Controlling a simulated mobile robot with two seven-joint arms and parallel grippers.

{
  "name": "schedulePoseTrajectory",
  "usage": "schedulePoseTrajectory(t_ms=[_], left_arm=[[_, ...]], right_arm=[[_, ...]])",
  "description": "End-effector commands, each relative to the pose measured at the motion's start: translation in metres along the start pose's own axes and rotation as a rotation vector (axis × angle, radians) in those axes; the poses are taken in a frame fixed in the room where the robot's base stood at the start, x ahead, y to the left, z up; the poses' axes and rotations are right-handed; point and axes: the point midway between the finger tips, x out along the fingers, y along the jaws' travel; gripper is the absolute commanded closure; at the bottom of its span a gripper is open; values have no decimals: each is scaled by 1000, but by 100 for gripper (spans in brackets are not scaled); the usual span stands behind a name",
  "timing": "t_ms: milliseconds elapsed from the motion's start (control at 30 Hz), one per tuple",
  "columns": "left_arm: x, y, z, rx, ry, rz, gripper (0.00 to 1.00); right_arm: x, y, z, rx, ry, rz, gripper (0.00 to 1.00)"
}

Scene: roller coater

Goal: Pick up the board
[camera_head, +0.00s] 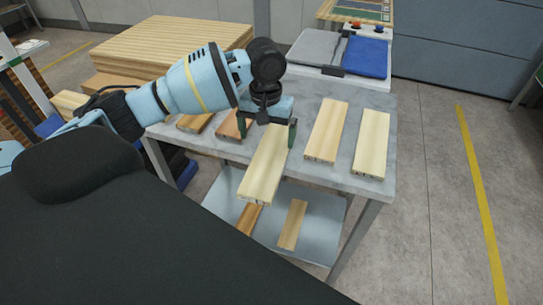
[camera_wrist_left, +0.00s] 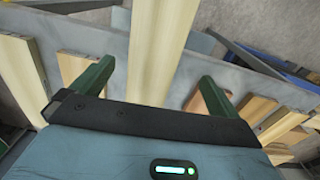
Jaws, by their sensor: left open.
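A pale wooden board (camera_head: 264,168) lies on the grey metal table (camera_head: 345,177), its near end sticking out past the front edge. My left gripper (camera_head: 267,128) is over the board's far part, open, with one dark green finger on each side. In the left wrist view, the board (camera_wrist_left: 163,45) runs between the two fingers of the left gripper (camera_wrist_left: 155,88), with gaps on both sides. I cannot tell how far the fingertips reach down beside it. The gripper hides the board's far end in the head view. My right gripper is not in view.
Two pale boards (camera_head: 326,130) (camera_head: 371,143) lie to the right on the tabletop; browner pieces (camera_head: 233,124) lie to the left. A lower shelf (camera_head: 320,225) holds more boards. A stack of planks (camera_head: 170,42) and a tray with grey and blue cloths (camera_head: 366,57) stand behind.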

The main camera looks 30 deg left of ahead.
Motion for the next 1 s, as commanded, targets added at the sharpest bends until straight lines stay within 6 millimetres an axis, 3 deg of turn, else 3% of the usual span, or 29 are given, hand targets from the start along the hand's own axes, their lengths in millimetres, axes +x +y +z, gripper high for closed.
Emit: schedulePoseTrajectory(t_ms=[100,333,700,967,1000], left_arm=[[14,0,0,0,-3,-2,0],[21,2,-1,0,-1,-1,0],[65,7,-2,0,0,-1,0],[67,7,-2,0,1,0,0],[67,7,-2,0,1,0,4]], right_arm=[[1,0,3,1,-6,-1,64],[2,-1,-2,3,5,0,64],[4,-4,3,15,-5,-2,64],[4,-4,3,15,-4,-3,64],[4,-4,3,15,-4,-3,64]])
